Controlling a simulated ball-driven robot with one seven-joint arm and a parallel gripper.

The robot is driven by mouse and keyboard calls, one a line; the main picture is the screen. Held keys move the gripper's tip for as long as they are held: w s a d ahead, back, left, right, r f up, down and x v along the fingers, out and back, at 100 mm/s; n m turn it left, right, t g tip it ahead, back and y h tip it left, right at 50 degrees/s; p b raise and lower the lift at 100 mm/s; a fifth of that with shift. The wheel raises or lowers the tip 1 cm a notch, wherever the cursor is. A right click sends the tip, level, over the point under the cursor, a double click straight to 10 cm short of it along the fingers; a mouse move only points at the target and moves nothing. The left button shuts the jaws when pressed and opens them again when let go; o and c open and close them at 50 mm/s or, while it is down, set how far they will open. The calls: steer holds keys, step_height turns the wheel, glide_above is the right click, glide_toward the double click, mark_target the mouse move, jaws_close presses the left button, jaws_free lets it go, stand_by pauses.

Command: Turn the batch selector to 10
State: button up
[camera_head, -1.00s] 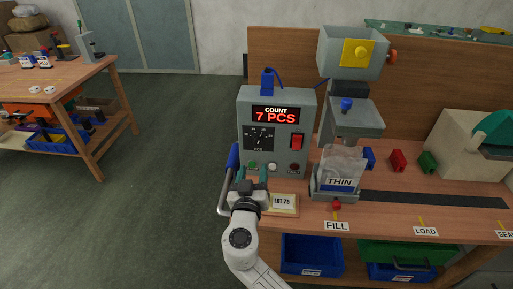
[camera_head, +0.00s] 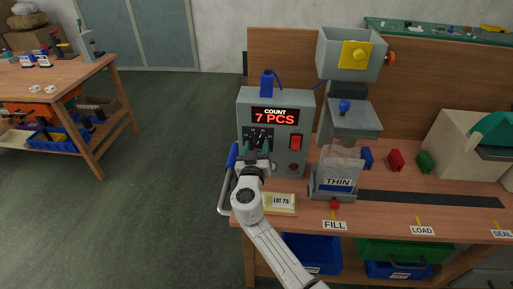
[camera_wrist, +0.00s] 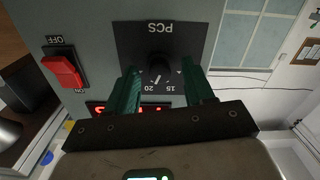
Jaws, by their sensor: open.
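The batch selector is a dark knob (camera_wrist: 160,66) on a black plate marked PCS (camera_wrist: 200,38), which appears upside down in the wrist view. The 20 and 15 marks show, and a short white line on the knob slants toward the 20 side. Other numbers are hidden. My gripper (camera_wrist: 161,80) is open, with one green finger on each side of the knob; I cannot tell whether they touch it. In the head view my gripper (camera_head: 257,147) is in front of the lower part of the selector plate (camera_head: 259,132).
The display (camera_head: 275,116) above the selector reads COUNT 7 PCS. A red switch (camera_head: 296,142) sits right of the selector, also seen in the wrist view (camera_wrist: 64,71). A bag marked THIN (camera_head: 339,166) stands right of the panel. A LOT 75 card (camera_head: 282,202) lies below.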

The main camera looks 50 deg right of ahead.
steer(key=shift+c, duration=0.5)
jaws_close()
steer(key=shift+n+b, duration=0.3)
steer(key=n+b, duration=0.2)
steer(key=n, duration=0.1)
steer(key=shift+f+b, duration=0.2)
steer(key=shift+b, duration=0.2)
steer(key=n+b, duration=0.1)
steer(key=n, duration=0.3)
steer(key=shift+r+n+b, duration=0.15)
steer(key=shift+n+b, duration=0.2)
steer(key=shift+n, duration=0.05)
steer(key=n, duration=0.4)
steer(key=shift+n, duration=0.3)
steer(key=n, duration=0.4)
steer(key=shift+n+p, duration=0.3)
steer(key=shift+n, duration=0.1)
